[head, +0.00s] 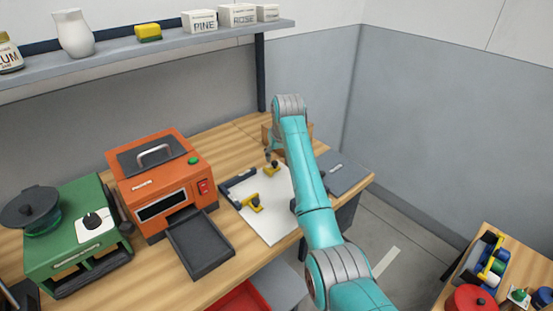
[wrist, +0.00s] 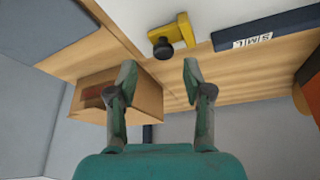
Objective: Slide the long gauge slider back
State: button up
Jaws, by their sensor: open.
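A white board (head: 276,225) lies on the wooden bench with a dark bar (head: 238,181) along its far left side. Two yellow sliders with black knobs sit on it: a farther one (head: 271,169) and a nearer one (head: 252,204). I cannot tell which is the long gauge slider. In the wrist view one yellow slider with its black knob (wrist: 178,34) shows, next to a dark blue bar (wrist: 268,36) with a white label. My gripper (wrist: 160,64) is open and empty, apart from that slider. In the head view my gripper (head: 269,156) is near the farther slider, partly hidden.
An orange machine (head: 160,178) with a dark tray (head: 200,245) stands left of the board. A grey pad (head: 343,173) lies to the right. A shelf (head: 130,50) runs above; a green machine (head: 75,238) is far left.

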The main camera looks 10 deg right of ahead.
jog(key=v, duration=0.8)
jog(key=shift+r, duration=0.4)
jog(key=shift+s+d, duration=0.1)
jog(key=shift+d, duration=0.15)
